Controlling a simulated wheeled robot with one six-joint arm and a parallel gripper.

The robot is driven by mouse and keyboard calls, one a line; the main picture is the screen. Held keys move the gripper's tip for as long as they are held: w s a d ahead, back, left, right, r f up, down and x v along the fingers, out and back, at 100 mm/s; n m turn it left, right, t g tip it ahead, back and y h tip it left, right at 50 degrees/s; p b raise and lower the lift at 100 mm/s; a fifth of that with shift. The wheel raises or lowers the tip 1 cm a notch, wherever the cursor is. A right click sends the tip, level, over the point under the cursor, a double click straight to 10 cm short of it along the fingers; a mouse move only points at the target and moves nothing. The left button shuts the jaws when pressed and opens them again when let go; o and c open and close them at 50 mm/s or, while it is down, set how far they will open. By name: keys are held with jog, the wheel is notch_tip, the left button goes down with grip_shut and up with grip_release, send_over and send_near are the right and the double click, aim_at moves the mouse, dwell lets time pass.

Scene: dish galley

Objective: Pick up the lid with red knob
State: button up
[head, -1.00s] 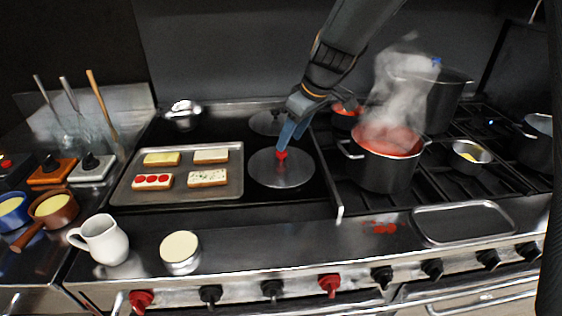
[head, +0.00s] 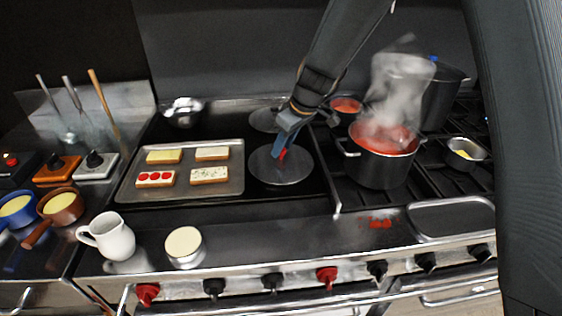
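The lid with red knob (head: 285,176) is a round grey metal lid lying flat on the dark cooktop, right of the tray. Its red knob (head: 283,154) shows partly beside my blue fingers. My gripper (head: 278,150) comes down from above, with its fingertips at the knob and overlapping it in the head view. I cannot tell whether the fingers are closed on the knob or still apart around it. A second round lid (head: 263,120) lies behind, partly hidden by my gripper.
A tray (head: 240,187) of bread slices lies left of the lid. A steaming pot of red sauce (head: 378,170) stands close on the right, with a smaller red-filled pot (head: 346,106) behind. A white jug (head: 108,237) and a cream-topped tin (head: 184,247) stand in front.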

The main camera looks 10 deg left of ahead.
grip_shut()
